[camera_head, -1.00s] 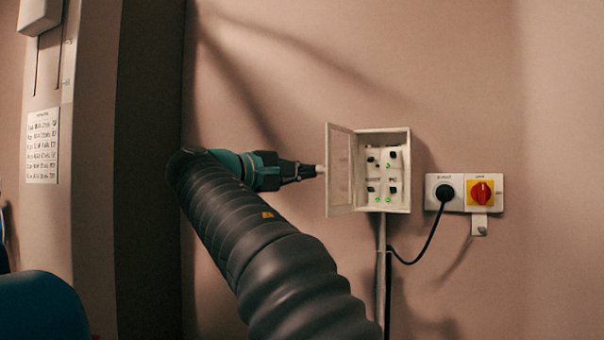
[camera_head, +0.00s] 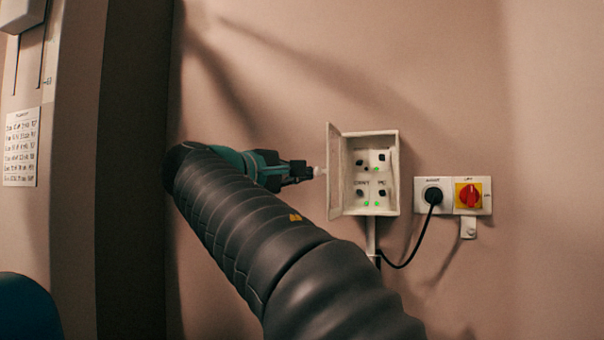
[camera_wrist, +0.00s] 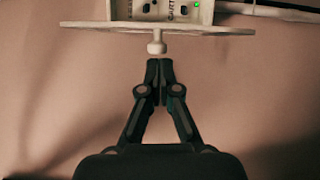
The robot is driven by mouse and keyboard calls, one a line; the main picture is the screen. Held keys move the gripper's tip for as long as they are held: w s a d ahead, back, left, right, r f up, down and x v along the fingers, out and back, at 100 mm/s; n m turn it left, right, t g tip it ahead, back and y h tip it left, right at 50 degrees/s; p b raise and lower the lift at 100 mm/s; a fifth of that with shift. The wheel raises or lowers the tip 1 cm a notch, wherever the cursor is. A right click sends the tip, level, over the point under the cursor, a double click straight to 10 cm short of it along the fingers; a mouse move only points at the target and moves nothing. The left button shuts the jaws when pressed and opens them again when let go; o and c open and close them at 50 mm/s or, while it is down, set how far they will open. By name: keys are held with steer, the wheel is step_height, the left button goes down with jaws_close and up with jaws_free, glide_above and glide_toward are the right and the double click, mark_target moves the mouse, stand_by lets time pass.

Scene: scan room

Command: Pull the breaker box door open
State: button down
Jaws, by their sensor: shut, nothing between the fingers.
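The breaker box (camera_head: 370,207) hangs on the wall with its switches and green lights showing. Its door (camera_head: 334,185) is hinged on the left and stands open, seen nearly edge-on. In the wrist view the door (camera_wrist: 220,30) crosses the top as a thin strip, with the box (camera_wrist: 206,12) behind it. A pale round knob (camera_wrist: 156,47) sticks out from the door's outer face. My gripper (camera_wrist: 158,64) is shut and empty, its tips right at the knob; whether they touch it I cannot tell. My gripper (camera_head: 312,173) is left of the door in the head view.
A socket with a black plug (camera_head: 433,195) and a red and yellow rotary switch (camera_head: 469,195) are right of the box. A black cable hangs below. A dark column (camera_head: 135,170) and a paper notice (camera_head: 21,147) are at left. The wall above the box is bare.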

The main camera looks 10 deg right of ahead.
steer(key=w+a+p+v, duration=0.1)
steer(key=w+a+v, duration=0.1)
steer(key=v, duration=0.9)
steer(key=s+d+f+g+y, duration=0.2)
steer(key=s+d+f+y, duration=0.15)
steer(key=d+f, duration=0.55)
steer(key=s+d+f+g+y, duration=0.2)
steer(key=s+d+f+y, duration=0.3)
steer(key=f, duration=0.9)
steer(key=s+f+m+y, duration=0.2)
steer(key=s+f+m, duration=0.1)
steer(key=f, duration=0.4)
steer(key=s+f+m+g+y, duration=0.1)
steer(key=s+f+m+y, duration=0.1)
steer(key=s+f, duration=0.4)
steer(key=s+f+m+y, duration=0.2)
steer(key=s+f, duration=0.3)
steer(key=f, duration=0.5)
steer(key=shift+f+m+g, duration=0.2)
steer(key=shift+m+g, duration=0.1)
steer(key=shift+m, duration=0.5)
